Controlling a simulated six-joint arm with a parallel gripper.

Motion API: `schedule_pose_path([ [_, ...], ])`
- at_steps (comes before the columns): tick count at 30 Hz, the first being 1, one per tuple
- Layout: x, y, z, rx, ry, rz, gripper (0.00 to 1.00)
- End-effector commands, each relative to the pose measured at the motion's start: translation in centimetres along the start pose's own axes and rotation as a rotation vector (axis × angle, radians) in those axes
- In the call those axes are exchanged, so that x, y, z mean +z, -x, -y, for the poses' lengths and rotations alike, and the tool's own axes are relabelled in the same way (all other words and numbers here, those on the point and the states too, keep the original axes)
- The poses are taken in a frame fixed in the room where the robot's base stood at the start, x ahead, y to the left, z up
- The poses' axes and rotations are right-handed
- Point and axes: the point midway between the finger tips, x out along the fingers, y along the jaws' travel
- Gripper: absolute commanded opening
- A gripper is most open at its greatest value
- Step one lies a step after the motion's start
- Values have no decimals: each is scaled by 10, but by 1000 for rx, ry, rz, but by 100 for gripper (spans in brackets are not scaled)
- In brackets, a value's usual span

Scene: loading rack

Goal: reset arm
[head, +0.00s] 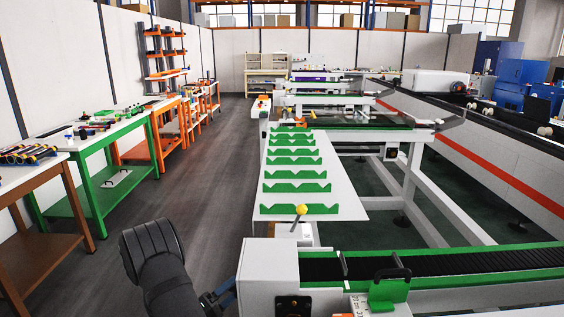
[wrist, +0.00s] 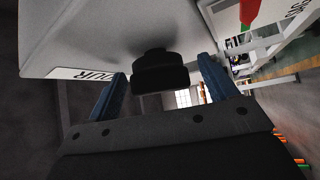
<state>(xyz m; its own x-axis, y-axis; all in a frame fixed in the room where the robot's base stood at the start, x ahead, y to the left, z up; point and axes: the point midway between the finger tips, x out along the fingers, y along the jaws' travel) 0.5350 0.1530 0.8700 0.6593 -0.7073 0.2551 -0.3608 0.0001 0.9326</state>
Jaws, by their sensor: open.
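My gripper (wrist: 162,68) is open, with its two blue fingers apart in the wrist view. A dark knob-like part (wrist: 160,75) on the white box's face shows between the fingers. I cannot tell whether it touches them. The white box (wrist: 95,28) fills the upper left of the wrist view and carries a printed label. In the head view my gripper (head: 222,297) is low, left of the white end box (head: 262,275) of the near conveyor, partly cut off by the frame edge. Nothing is seen held in it.
A white rack (head: 345,204) with several green notched holders stands beyond the box, with a yellow knob (head: 301,210) at its near end. The black conveyor belt (head: 450,262) runs right. Green (head: 90,200) and brown (head: 40,175) workbenches line the left. The grey aisle floor (head: 190,190) is clear.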

Motion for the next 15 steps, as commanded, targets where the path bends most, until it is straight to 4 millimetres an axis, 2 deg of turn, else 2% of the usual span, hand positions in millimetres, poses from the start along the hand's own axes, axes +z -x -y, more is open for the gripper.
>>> schedule_pose_path([
  [15, -1, -1, -4, -338, 335, 0, 78],
])
